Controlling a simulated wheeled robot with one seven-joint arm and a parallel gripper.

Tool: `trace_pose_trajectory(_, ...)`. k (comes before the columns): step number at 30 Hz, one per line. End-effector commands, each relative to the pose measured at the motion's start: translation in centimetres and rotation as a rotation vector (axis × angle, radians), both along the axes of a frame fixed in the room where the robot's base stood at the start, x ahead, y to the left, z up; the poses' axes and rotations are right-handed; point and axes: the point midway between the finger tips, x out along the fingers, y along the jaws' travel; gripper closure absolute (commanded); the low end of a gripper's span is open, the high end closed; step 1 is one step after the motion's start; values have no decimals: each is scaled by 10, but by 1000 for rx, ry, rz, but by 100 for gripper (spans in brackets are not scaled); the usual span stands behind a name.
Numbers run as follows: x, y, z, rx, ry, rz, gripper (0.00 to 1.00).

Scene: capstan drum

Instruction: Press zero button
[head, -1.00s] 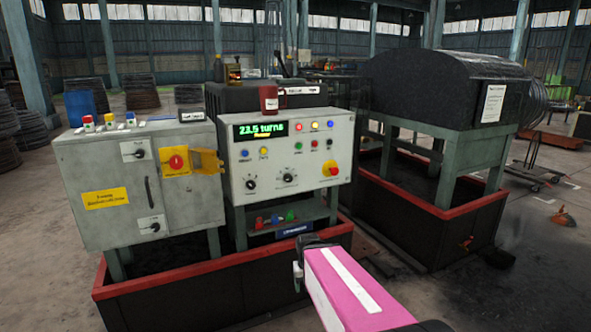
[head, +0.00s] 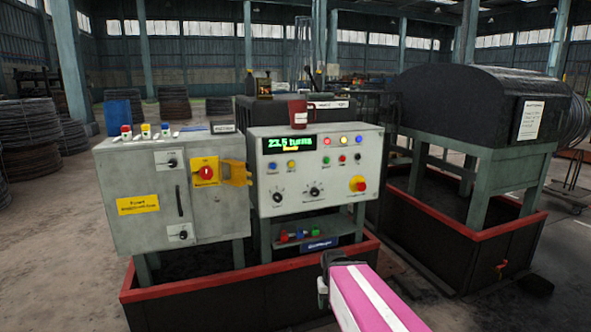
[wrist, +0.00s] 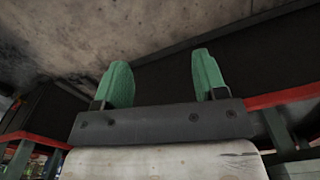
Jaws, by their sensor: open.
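The grey-white control panel (head: 336,196) faces me, with a display (head: 289,144) reading "23.5 turns" in green. Below the display are a blue button (head: 272,167) and a yellow button (head: 291,165). Several coloured buttons sit right of the display. The labels are too small to read, so I cannot tell which button is zero. My gripper (head: 324,276) is low and in front of the panel, apart from it. In the wrist view my gripper (wrist: 163,78) shows two green fingers spread apart with nothing between them.
A grey cabinet (head: 165,190) with a red rotary switch (head: 206,173) stands left of the panel. A red-rimmed dark tray (head: 230,281) surrounds their base. A red mug (head: 298,114) stands above the panel. A black-hooded machine (head: 470,95) is at right.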

Motion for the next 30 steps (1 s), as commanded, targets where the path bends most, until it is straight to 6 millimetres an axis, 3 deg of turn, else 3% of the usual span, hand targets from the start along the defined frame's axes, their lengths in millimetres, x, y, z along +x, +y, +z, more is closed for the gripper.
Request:
trace_pose_trajectory(13,0,0,0,0,0,0,35)
trace_pose_trajectory(14,0,0,0,0,0,0,41)
trace_pose_trajectory(19,0,0,0,0,0,0,97)
trace_pose_trajectory(20,0,0,0,0,0,0,100)
trace_pose_trajectory(30,0,0,0,0,0,0,100)
